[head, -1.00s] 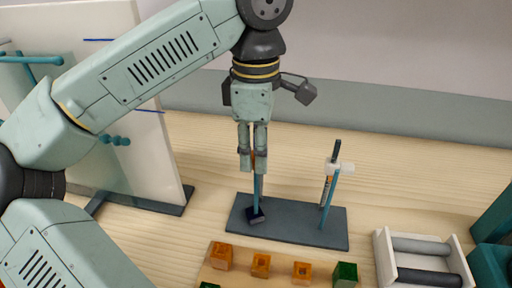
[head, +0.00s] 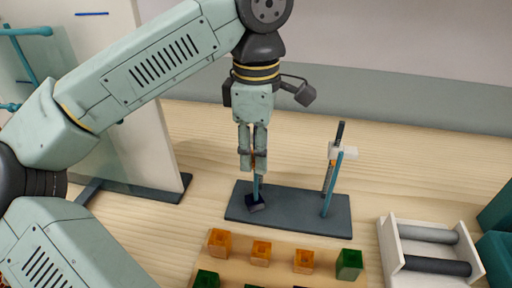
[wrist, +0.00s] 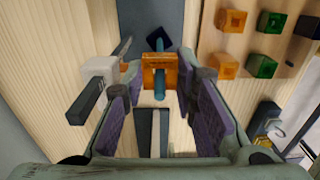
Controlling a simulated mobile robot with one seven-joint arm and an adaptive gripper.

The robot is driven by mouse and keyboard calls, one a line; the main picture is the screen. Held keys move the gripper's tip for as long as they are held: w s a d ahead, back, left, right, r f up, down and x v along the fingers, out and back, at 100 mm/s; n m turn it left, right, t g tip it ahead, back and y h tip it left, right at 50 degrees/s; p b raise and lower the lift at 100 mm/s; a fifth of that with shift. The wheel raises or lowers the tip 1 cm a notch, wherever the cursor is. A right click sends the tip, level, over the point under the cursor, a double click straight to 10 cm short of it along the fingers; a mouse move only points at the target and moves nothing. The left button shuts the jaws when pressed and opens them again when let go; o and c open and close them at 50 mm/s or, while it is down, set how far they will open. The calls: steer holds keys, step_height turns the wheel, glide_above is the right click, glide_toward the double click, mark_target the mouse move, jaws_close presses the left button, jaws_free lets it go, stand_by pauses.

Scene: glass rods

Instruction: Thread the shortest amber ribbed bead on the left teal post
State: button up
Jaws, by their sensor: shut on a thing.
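My gripper (head: 253,168) points down over the left teal post (head: 256,188). It is shut on an amber bead (wrist: 152,73), of which only a sliver shows in the head view. In the wrist view the left post passes through the bead's hole, and the bead sits between the finger pads, around the post. A dark blue block (head: 255,203) lies at the foot of this post, on the dark base (head: 290,215). The bead's ribs and its length against other beads are hard to tell.
The right teal post (head: 333,185) stands on the same base, beside a dark rod with a white clamp (head: 342,152). A wooden board (head: 235,265) with amber and green beads lies in front. A white tray (head: 390,250) with two rods is at right. A pale panel (head: 150,110) stands at left.

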step_height(320, 180, down, 2)
steer(key=shift+f+b, duration=0.1)
steer(key=shift+b, duration=0.65)
steer(key=o, duration=1.1)
